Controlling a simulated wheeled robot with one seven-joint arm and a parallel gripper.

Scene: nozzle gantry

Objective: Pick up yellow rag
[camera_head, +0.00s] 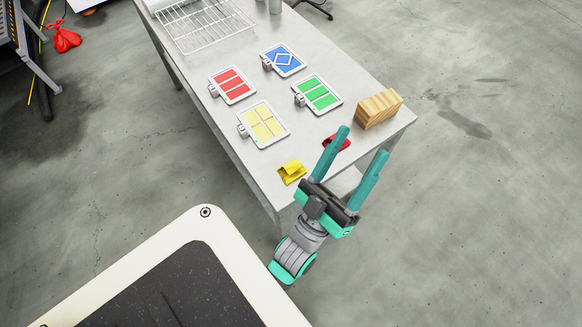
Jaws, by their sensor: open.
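The yellow rag (291,172) is a small folded cloth lying on the grey metal table (228,133) near its front edge. My gripper (364,142) has two long teal fingers spread apart with nothing held between them. It is to the right of the yellow rag, over the table's near right corner. A red object (338,142), perhaps another rag, is partly hidden behind the left finger.
Red (232,85), blue (284,60), green (318,95) and yellow (263,124) panels lie on the table. A wooden block (379,109) stands near the right edge. A wire rack (201,25) is at the far end. The grey floor (480,210) at right is clear.

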